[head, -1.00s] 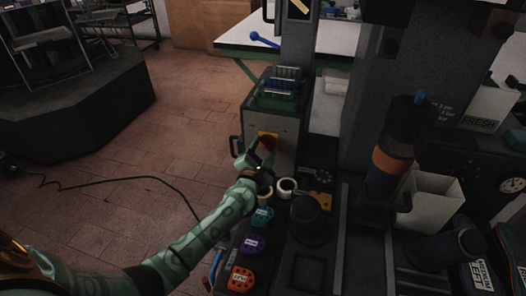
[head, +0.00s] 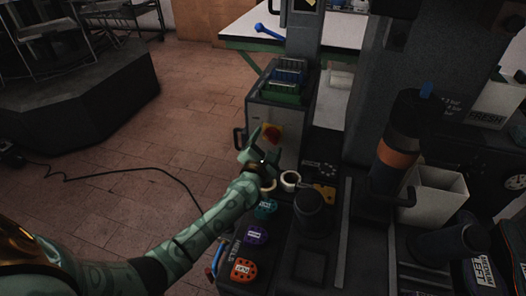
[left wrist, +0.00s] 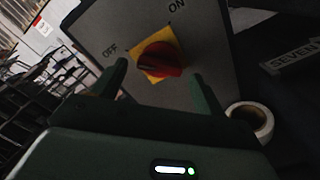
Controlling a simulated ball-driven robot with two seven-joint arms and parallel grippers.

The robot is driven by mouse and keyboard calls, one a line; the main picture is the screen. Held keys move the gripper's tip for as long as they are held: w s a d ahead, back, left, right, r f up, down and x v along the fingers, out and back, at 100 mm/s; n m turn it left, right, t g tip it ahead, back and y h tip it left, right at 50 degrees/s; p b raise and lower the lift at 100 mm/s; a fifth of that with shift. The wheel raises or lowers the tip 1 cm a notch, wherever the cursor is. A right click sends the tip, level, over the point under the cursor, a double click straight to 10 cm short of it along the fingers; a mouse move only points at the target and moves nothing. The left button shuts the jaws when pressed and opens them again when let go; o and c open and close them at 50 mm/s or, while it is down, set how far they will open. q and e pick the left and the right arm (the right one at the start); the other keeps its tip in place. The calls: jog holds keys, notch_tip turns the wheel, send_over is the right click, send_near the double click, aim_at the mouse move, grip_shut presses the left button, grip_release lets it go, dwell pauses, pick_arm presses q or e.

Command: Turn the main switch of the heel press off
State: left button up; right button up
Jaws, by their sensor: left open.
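The main switch (head: 272,133) is a red knob on a yellow plate, on the front of a grey box (head: 287,118). In the left wrist view the red knob (left wrist: 159,60) sits close, with OFF printed to its left and ON at the upper right. I cannot tell exactly which mark the knob points to. My left gripper (head: 264,148) is open and empty just in front of the switch. In the left wrist view its two fingers (left wrist: 160,88) appear on either side below the knob, apparently short of it. My right gripper is not in view.
Teal, purple and orange (head: 243,269) pieces line the bench's left edge. A dark cylinder with an orange band (head: 398,152) and a white bin (head: 434,192) stand at right. Open floor lies left of the grey box.

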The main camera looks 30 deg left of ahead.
pick_arm(q)
jog(key=p+v, duration=0.3)
jog(key=v, duration=1.3)
jog(key=shift+p, duration=0.3)
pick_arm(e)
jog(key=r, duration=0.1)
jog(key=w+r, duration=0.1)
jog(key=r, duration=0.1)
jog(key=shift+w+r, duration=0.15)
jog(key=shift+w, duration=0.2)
pick_arm(q)
jog(key=shift+s+f, duration=0.1)
jog(key=shift+s, duration=0.05)
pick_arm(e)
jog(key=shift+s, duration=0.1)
